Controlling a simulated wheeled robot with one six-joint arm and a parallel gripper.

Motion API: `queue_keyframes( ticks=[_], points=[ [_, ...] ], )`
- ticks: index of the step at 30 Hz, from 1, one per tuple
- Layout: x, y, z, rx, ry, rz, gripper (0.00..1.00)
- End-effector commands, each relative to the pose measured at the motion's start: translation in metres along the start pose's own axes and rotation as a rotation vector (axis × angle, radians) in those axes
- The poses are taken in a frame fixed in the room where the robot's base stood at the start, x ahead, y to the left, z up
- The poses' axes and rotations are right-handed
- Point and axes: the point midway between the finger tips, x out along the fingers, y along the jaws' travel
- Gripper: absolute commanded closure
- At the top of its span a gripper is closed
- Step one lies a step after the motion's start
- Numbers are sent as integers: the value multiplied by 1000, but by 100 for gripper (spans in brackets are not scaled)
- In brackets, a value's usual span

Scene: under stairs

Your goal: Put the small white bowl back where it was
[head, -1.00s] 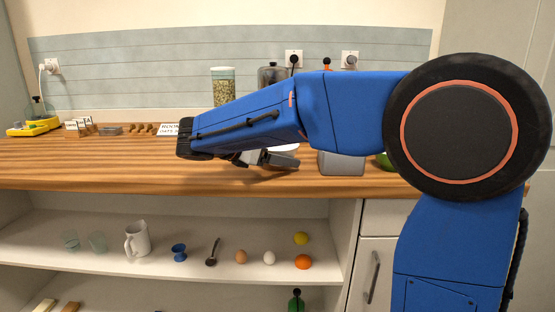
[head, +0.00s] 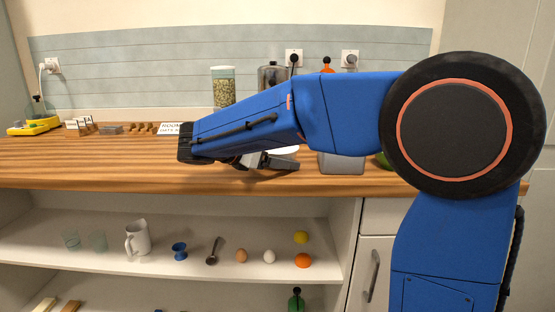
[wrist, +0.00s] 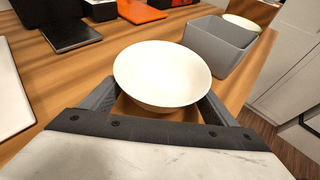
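The small white bowl (wrist: 162,70) fills the middle of the wrist view, upright and looking empty. In the head view only a white sliver of the bowl (head: 288,150) shows above my gripper (head: 265,160), low over the wooden counter. In the wrist view the two fingers of my gripper (wrist: 160,100) are spread wide, one at each side of the bowl. The bowl hides the fingertips, so I cannot tell whether they press on it. Whether the bowl's base touches the counter is hidden too.
A grey box (wrist: 222,42) stands close right of the bowl, with a green-rimmed round dish (wrist: 241,22) beyond. A dark flat slab (wrist: 71,36) lies at the left. A glass jar (head: 223,88) stands behind my arm. The front counter (head: 90,168) at left is clear.

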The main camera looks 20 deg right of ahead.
Motion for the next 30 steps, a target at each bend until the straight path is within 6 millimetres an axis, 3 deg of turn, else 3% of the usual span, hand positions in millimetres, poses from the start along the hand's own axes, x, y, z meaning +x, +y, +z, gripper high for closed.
queue_keyframes(
  ticks=[1, 13, 30],
  points=[
    [3, -2, -11, -11, 12, -11, 1],
    [-3, -2, -4, -11, 12, -13, 1],
    [-112, -1, -3, -6, 8, -5, 1]
  ],
)
